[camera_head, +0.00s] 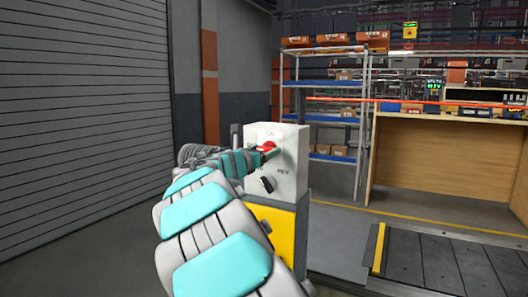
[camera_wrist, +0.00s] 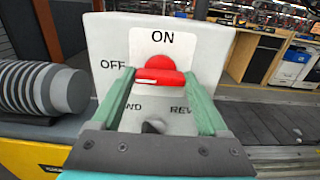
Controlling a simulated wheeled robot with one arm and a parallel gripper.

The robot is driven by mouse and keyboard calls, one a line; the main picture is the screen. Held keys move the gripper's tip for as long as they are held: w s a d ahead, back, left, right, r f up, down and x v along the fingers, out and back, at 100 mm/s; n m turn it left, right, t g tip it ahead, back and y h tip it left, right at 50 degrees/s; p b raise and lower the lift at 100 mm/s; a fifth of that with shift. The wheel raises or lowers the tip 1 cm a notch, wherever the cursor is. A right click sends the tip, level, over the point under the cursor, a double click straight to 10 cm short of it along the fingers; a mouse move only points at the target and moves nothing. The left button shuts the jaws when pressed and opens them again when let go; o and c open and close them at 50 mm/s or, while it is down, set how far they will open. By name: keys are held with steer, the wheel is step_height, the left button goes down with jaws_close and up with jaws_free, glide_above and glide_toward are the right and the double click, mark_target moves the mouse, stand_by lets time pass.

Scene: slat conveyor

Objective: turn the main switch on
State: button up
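The main switch is a red rotary knob (camera_wrist: 160,68) on the front of a light grey control box (camera_wrist: 100,38). Its raised grip bar lies about level, with ON printed above and OFF to the left. My gripper (camera_wrist: 158,75) faces the panel with its two teal fingers apart, one on each side of the bar. The fingertips are close to the bar's ends; I cannot tell whether they touch. In the head view the red knob (camera_head: 268,146) shows partly behind my gripper (camera_head: 256,157).
A black selector knob (camera_wrist: 154,127) sits below, between FWD and REV, partly hidden by my gripper. The box stands on a yellow pedestal (camera_head: 275,232). A conveyor (camera_head: 430,262) lies to the right. Shelves (camera_head: 325,83) and a wooden bench (camera_head: 440,160) stand behind.

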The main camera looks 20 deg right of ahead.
steer(key=c, duration=0.8)
steer(key=shift+f+m, duration=0.1)
steer(key=shift+m, duration=0.3)
steer(key=m+b, duration=0.2)
steer(key=m, duration=0.1)
steer(key=m+b, duration=0.2)
steer(key=m, duration=0.2)
steer(key=shift+f+m+b, duration=0.1)
steer(key=shift+m+b, duration=0.2)
steer(key=shift+b, duration=0.05)
steer(key=shift+m+b, duration=3.75)
steer(key=shift+m, duration=0.95)
